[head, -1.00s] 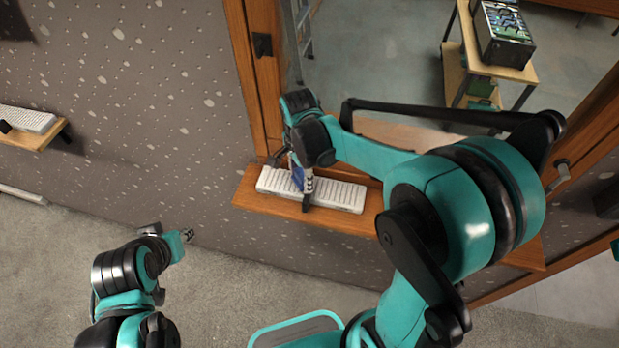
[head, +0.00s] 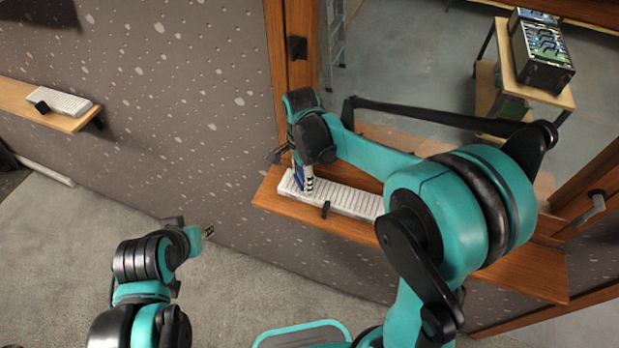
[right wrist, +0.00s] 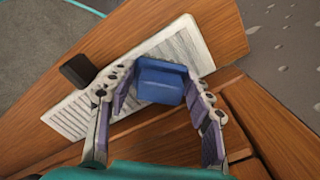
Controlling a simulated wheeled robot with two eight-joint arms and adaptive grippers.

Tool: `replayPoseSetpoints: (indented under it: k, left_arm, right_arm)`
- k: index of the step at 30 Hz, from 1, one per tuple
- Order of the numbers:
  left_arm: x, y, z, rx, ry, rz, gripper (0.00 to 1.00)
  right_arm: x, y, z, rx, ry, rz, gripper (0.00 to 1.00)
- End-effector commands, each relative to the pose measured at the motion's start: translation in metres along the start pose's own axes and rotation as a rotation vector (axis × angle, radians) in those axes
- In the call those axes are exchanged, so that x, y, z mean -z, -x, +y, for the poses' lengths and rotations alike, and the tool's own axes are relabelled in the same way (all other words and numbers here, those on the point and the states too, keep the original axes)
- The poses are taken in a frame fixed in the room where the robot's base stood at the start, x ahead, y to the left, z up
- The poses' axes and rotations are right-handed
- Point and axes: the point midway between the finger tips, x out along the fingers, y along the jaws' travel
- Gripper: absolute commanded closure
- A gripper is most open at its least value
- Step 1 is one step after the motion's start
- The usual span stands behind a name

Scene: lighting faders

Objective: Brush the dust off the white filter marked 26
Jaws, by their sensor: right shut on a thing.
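A white slatted filter (head: 348,203) lies on a wooden ledge below the window. It also shows in the right wrist view (right wrist: 75,118); I cannot read a number on it. My right gripper (head: 304,184) points down over the filter's left end. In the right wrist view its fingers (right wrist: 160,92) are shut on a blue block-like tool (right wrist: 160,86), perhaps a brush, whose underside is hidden. I cannot tell whether it touches the filter. No dust is clear to see. My left gripper (head: 208,231) is low at the left, away from the ledge, its jaw opening unclear.
A small black piece (head: 326,210) stands at the filter's front edge. Another white slatted unit (head: 66,103) lies on a wall shelf (head: 20,100) at the left, with a black piece (head: 41,107) beside it. The wooden ledge (head: 270,198) meets the window frame behind.

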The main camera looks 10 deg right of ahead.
Motion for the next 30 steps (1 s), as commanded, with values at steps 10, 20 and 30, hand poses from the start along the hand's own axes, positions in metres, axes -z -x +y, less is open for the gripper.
replayPoseSetpoints:
  k: [10,20,30]
  left_arm:
    - [-0.002,-0.003,0.000,0.000,0.000,0.000,0.67]
    - [-0.002,-0.003,0.000,0.000,0.000,0.000,0.67]
    - [-0.002,-0.003,0.000,0.000,0.000,0.000,0.67]
  right_arm:
    - [-0.012,-0.001,-0.012,0.000,0.000,0.000,0.72]
    - [0.004,-0.002,0.004,0.000,-0.002,0.000,0.72]
    - [0.016,-0.002,0.016,-0.001,-0.001,0.001,0.72]
